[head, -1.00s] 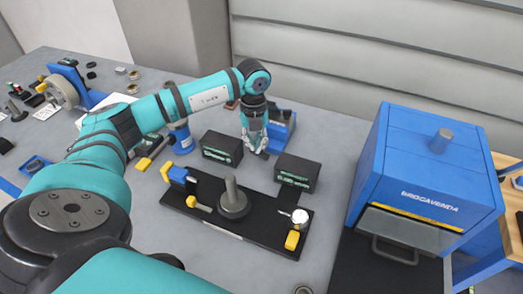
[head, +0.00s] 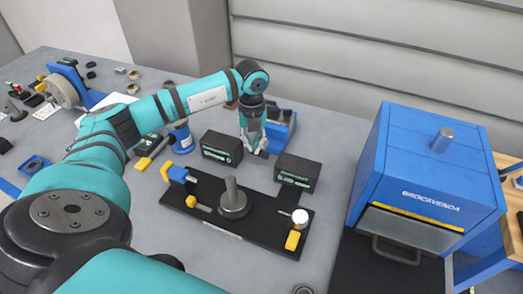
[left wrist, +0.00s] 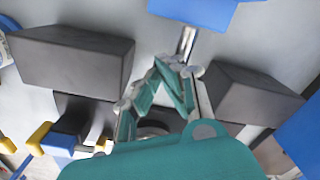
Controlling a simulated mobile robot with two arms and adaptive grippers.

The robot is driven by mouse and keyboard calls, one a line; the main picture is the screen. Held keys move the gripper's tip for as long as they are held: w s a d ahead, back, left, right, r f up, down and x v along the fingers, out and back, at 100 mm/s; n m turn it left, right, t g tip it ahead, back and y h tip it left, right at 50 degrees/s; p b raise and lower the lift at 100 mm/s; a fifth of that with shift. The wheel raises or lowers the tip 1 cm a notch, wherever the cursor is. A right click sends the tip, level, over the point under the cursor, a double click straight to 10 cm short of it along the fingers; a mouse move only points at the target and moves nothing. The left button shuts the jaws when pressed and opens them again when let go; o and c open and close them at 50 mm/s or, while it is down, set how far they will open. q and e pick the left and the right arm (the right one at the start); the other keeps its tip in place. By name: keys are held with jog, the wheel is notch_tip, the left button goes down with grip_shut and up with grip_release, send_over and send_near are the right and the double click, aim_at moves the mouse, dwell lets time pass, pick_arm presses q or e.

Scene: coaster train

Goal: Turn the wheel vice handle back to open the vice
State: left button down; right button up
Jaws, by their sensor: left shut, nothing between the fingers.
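A black base (head: 262,231) on the bench carries a round dark disc with an upright grey post (head: 232,194), a blue block with a yellow part (head: 178,172) and a silver round knob (head: 300,217). I take this to be the wheel vice; which part is its handle I cannot tell. My left gripper (head: 249,143) is behind the base, low between two black blocks, pointing down. In the left wrist view its fingers (left wrist: 172,72) come together with nothing held. A metal rod (left wrist: 187,40) shows just beyond the fingertips. My right gripper is not in view.
The black blocks (head: 222,148) and (head: 297,172) flank the gripper closely. A blue holder (head: 282,132) stands just behind it. A large blue machine (head: 420,165) stands to the right. Bare bench lies right of the right block.

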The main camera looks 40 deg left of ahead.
pick_arm(q)
notch_tip(320, 180, up, 8)
jog(key=p, duration=0.5)
dwell(0.7)
